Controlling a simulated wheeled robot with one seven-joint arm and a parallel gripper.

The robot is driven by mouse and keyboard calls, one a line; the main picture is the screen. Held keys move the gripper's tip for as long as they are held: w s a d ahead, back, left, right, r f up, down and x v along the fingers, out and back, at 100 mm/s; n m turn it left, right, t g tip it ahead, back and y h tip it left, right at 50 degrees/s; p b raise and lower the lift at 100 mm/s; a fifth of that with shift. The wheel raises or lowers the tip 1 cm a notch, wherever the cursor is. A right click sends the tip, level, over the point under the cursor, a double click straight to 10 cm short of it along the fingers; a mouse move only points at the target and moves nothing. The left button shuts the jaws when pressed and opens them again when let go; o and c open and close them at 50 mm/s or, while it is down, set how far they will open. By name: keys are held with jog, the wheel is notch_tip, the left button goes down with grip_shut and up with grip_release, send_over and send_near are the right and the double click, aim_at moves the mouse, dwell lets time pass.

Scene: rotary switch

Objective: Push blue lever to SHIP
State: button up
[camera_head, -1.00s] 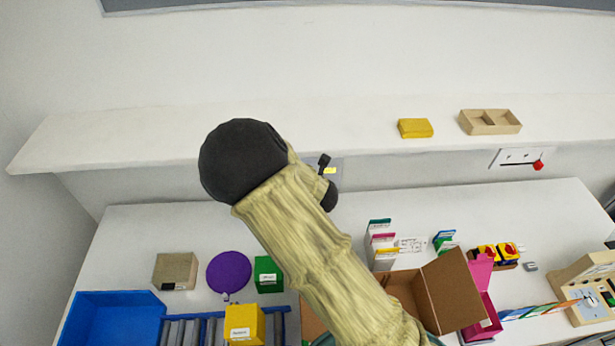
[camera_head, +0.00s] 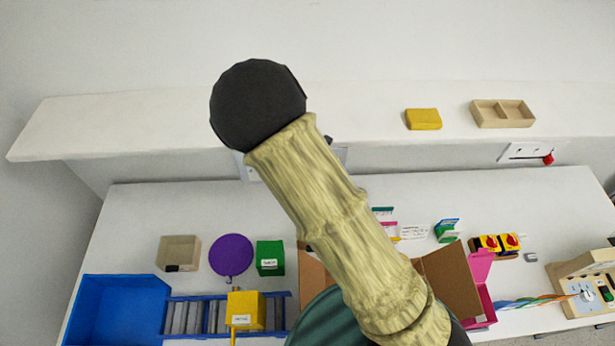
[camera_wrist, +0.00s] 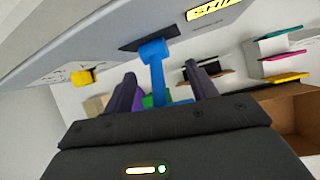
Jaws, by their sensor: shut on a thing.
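The blue lever (camera_wrist: 154,70) stands out from a dark slot in a grey panel (camera_wrist: 120,40) in the wrist view. The slot's far part and any SHIP mark cannot be made out. A yellow label (camera_wrist: 215,10) sits on the panel above the lever, too blurred to read. In the head view my arm hides the gripper and the lever; only edges of the panel (camera_head: 340,152) show beside the arm under the shelf.
Below are a blue bin (camera_head: 115,310), purple disc (camera_head: 231,254), green box (camera_head: 270,257), yellow box (camera_head: 245,309) and open cardboard box (camera_head: 450,282). The shelf (camera_head: 110,125) runs above the bench.

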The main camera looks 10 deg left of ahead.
jog(key=o, duration=1.1)
jog(key=shift+w, duration=0.1)
jog(key=shift+o, duration=1.1)
jog(key=shift+w+d, duration=0.1)
jog(key=shift+w, duration=0.05)
jog(key=shift+s+r, duration=0.5)
jog(key=shift+s, duration=0.05)
jog(key=v, duration=1.6)
jog(key=shift+w+b, duration=0.35)
